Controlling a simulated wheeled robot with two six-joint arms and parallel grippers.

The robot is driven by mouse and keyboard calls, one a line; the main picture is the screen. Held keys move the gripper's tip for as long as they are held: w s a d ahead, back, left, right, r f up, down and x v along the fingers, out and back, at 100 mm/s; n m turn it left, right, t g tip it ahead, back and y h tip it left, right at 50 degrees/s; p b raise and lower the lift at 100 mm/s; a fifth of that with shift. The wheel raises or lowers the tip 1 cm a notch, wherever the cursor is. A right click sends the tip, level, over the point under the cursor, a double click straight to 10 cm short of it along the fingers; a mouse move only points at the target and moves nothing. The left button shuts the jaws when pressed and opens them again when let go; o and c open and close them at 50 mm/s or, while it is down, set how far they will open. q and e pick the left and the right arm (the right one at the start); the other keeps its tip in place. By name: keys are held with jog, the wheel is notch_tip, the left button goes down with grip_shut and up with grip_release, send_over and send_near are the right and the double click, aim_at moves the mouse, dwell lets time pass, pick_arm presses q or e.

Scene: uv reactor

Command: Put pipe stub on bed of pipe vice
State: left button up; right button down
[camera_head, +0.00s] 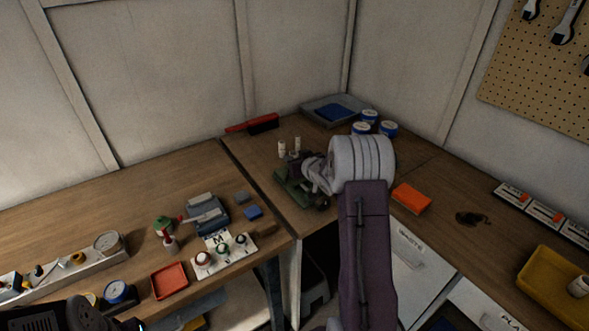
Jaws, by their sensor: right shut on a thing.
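The pipe vice, a green metal body (292,190), stands near the front corner of the right-hand bench. My right gripper (306,170) is over the vice and hides much of it. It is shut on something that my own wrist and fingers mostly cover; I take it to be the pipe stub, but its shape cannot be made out. Whether it touches the vice bed cannot be told. Only a dark part of my left arm shows at the bottom left; its fingers are out of view.
Two small white cylinders (282,149) stand behind the vice. Blue-and-white tins (388,129), a grey tray (318,106) and a red brush (250,125) are farther back. An orange block (411,198) lies right of my arm. A red tray (170,281) is on the left bench.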

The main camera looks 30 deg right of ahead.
notch_tip(320, 180, down, 4)
jog(key=shift+w+f, duration=0.1)
jog(key=shift+f+b, duration=0.1)
jog(key=shift+b, duration=0.3)
jog(key=c, duration=1.1)
grip_release()
jog(key=shift+r+p, duration=0.35)
jog(key=v, duration=1.2)
